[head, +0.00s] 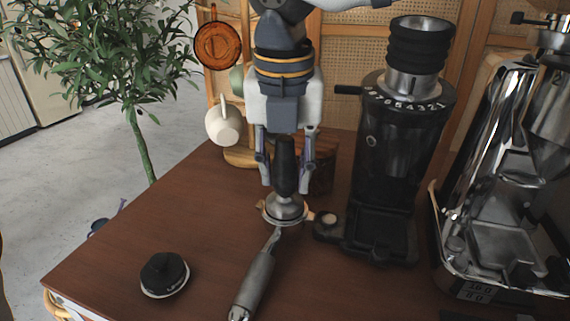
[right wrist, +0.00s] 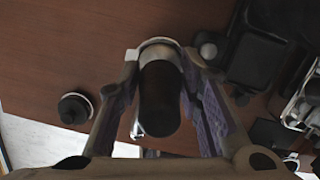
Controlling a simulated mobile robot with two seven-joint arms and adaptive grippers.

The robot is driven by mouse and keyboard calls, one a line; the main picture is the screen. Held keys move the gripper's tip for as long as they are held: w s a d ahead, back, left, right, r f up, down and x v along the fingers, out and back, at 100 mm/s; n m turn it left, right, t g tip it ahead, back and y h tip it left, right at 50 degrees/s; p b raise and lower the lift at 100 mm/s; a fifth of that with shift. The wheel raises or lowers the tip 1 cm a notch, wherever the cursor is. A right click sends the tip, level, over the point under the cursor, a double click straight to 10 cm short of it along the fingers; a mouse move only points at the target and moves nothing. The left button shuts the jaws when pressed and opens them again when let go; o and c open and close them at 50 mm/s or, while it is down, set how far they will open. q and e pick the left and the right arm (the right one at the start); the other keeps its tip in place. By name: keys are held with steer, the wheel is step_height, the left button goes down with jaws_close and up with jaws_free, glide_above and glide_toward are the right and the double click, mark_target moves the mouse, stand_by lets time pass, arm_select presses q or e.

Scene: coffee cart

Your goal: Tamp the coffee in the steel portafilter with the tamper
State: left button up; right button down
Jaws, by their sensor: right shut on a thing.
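My right gripper (head: 285,183) points down and is shut on the black handle of the tamper (head: 285,160). The handle is upright between the fingers; it also shows in the right wrist view (right wrist: 160,98). The tamper's steel base is over or in the basket of the steel portafilter (head: 254,281); I cannot tell how deep it sits. The portafilter lies on the brown table, its grey handle toward the front. Its rim shows around the tamper base. The coffee inside is hidden. My left gripper is not in view.
A black grinder (head: 392,165) stands just right of the portafilter, and a steel espresso machine (head: 500,235) is at far right. A round black puck-like tool (head: 164,274) lies front left. A white cup (head: 223,126) hangs on a wooden stand behind. The table's left side is mostly clear.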

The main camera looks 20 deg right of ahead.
mark_target(285, 135)
steer(key=shift+f, duration=0.8)
stand_by(0.9)
steer(key=shift+r, duration=0.1)
steer(key=shift+r, duration=4.05)
